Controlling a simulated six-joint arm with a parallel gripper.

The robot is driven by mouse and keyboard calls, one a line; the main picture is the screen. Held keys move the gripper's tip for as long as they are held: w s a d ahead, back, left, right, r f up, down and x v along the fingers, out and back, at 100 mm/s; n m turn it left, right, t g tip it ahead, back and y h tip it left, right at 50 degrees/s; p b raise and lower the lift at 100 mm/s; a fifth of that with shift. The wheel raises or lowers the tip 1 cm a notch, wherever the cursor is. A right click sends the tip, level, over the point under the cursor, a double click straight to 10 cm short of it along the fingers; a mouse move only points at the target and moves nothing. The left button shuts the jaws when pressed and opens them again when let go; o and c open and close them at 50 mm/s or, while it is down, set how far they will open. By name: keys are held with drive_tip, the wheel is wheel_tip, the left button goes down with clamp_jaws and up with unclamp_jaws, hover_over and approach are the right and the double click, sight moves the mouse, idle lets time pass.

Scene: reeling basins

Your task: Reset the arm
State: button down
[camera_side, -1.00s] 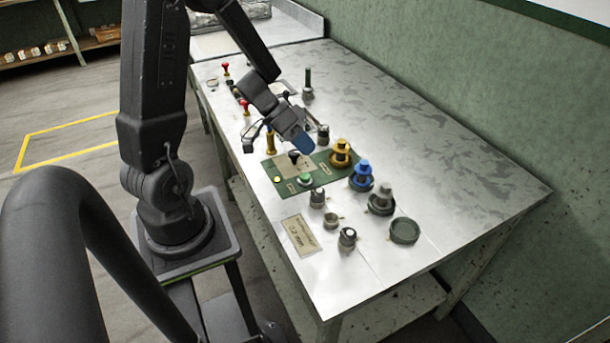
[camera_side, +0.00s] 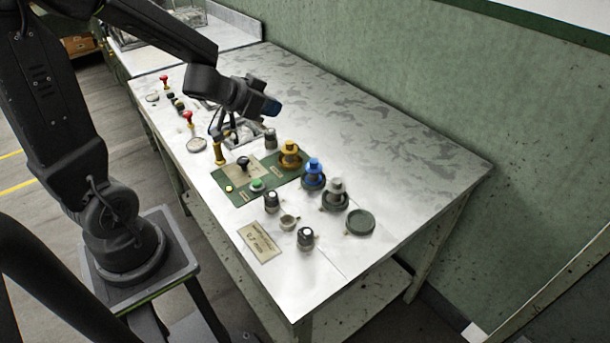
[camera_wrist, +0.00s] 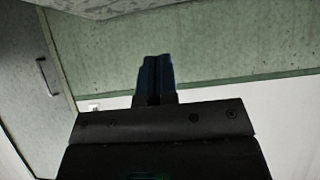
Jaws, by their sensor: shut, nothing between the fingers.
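My gripper (camera_side: 271,107) is raised above the metal work table (camera_side: 400,180), over its back left part, with its blue fingertips pointing right in the side view. In the wrist view the blue fingers (camera_wrist: 155,80) are together with nothing between them, pointing at the green wall (camera_wrist: 220,50) rather than at the table. My gripper touches none of the things on the table. Part of the table behind it is hidden by my wrist.
Near the middle stand a green panel (camera_side: 240,196) with a black knob, and yellow (camera_side: 290,154), blue (camera_side: 314,173) and grey (camera_side: 336,193) spool-like parts. A dark round dish (camera_side: 360,222) lies right of them. Red-topped levers (camera_side: 188,117) stand at the left. The table's right part is clear.

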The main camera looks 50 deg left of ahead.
wheel_tip(320, 180, up, 5)
drive_tip(key=s+d+n+y, duration=0.1)
drive_tip(key=s+y, duration=0.1)
drive_tip(key=y, duration=0.2)
drive_tip(key=s+d+r+g+h, duration=0.2)
drive_tip(key=s+d+g, duration=0.3)
drive_tip(key=s+d, duration=0.7)
drive_tip(key=shift+s+d+r+m+h, duration=0.25)
drive_tip(key=shift+s+r+m+h, duration=0.15)
drive_tip(key=shift+s+h, duration=0.65)
